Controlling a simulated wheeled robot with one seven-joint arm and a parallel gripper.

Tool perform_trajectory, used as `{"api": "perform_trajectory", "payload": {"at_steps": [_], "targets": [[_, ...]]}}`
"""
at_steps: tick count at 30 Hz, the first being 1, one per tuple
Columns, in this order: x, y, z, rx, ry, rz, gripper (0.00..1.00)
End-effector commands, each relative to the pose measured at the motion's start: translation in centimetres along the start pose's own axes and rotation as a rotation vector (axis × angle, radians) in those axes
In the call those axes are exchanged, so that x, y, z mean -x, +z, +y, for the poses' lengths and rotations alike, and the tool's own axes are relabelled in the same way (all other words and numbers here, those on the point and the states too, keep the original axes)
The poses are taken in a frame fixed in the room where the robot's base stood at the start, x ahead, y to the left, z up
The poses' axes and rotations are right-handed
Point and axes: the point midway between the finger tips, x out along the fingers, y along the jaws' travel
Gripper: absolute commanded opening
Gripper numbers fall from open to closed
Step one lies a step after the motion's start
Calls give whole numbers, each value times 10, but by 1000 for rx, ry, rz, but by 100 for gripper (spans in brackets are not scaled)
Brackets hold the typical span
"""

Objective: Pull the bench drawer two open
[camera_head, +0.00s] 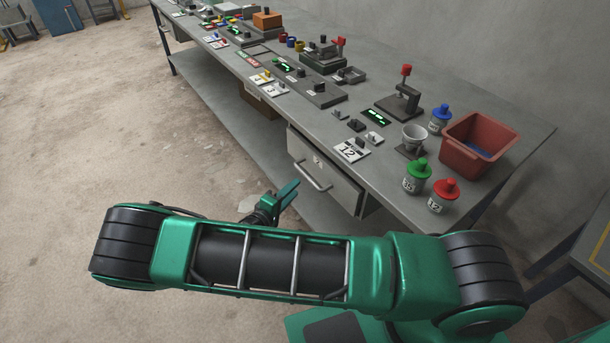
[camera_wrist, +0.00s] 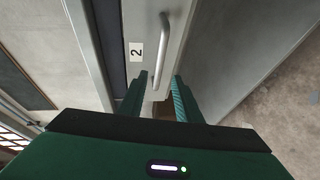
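The bench drawer two (camera_head: 330,188) is a pale grey front under the bench top, with a bar handle (camera_head: 312,179). In the wrist view the drawer front (camera_wrist: 138,22) carries a label "2", and its handle (camera_wrist: 163,45) runs up the picture. My gripper (camera_head: 287,190) has green fingers and is just left of the drawer front in the head view. In the wrist view my gripper (camera_wrist: 160,78) is open, with the handle's lower end showing between the fingertips. No grip on the handle shows; how far apart they are in depth I cannot tell.
The bench top (camera_head: 220,50) holds several small devices, a red bin (camera_head: 479,141), a metal cup (camera_head: 414,137) and jars with green (camera_head: 417,174), red (camera_head: 443,195) and blue (camera_head: 440,119) lids. A brown box (camera_head: 259,102) sits under the bench. The floor (camera_head: 95,130) at left is clear.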

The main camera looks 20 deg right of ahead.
Motion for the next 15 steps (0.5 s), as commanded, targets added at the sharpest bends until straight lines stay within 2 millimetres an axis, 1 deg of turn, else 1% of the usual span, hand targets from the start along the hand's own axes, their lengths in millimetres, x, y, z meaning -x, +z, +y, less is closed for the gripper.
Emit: {"api": "perform_trajectory", "payload": {"at_steps": [1, 6, 12, 15], "targets": [[-10, 1, 1, 0, 2, -3, 31], [-42, 3, 1, 0, 2, -8, 31], [-74, 3, 1, 0, 1, -7, 31], [-85, 4, 1, -1, 1, -8, 31]]}}
